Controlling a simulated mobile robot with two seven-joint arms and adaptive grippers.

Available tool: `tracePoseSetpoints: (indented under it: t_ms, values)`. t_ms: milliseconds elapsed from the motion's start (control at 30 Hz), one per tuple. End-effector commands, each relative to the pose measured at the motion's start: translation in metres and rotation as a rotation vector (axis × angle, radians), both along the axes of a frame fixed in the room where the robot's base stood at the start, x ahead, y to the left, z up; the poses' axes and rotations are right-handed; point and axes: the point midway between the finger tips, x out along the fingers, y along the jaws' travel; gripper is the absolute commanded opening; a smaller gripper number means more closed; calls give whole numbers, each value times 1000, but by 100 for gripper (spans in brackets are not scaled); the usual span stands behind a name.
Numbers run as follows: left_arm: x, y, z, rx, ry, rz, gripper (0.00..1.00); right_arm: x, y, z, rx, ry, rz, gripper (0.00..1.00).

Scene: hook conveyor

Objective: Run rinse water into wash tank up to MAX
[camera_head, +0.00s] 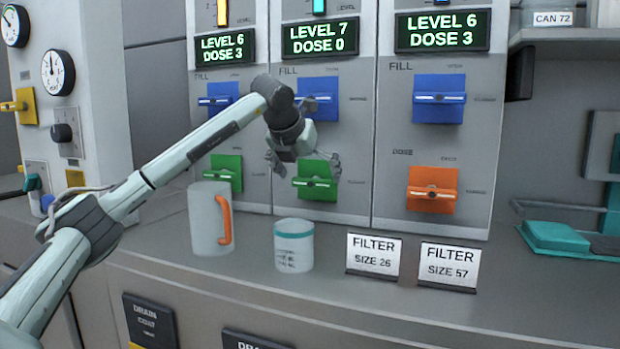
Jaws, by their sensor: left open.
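Three tank panels stand side by side. Their displays read LEVEL 6 DOSE 3 (225,48), LEVEL 7 DOSE 0 (320,38) and LEVEL 6 DOSE 3 (442,31). Sight tubes are cut off above, so no MAX mark shows. Blue fill valves sit on the left (214,98), middle (326,100) and right (438,99) panels, all with level handles. Below are a left green valve (226,170), a middle green valve (316,181) and a right orange valve (432,189). My left gripper (304,161) is open before the middle green valve; contact is unclear. Which tank is wash is not readable.
A clear jug (208,222) with an orange handle and a teal-banded cup (293,247) stand on the counter below my left arm. Two filter signs (373,256) (449,266) stand right of them. A teal scale-like device (556,237) is at far right.

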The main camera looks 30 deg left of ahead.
Motion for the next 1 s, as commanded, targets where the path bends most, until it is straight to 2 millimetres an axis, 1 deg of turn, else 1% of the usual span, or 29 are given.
tracePoseSetpoints:
  t_ms: [100, 367, 700, 867, 1000]
  values:
    - [5, 1, -5, 0, -1, 0, 100, 0, 1, 2, 3, -7, 1, 40]
    - [6, 1, -5, 0, -1, 0, 100, 0, 1, 2, 5, -9, 2, 40]
    - [5, 1, -5, 0, -1, 0, 58, 0, 1, 3, 4, -9, 2, 40]
    - [5, 2, -6, -7, -3, 0, 57, 0, 1, 2, 5, -11, 2, 40]
    - [5, 2, -6, -39, -9, 1, 57, -1, 2, 6, 13, -32, 4, 40]
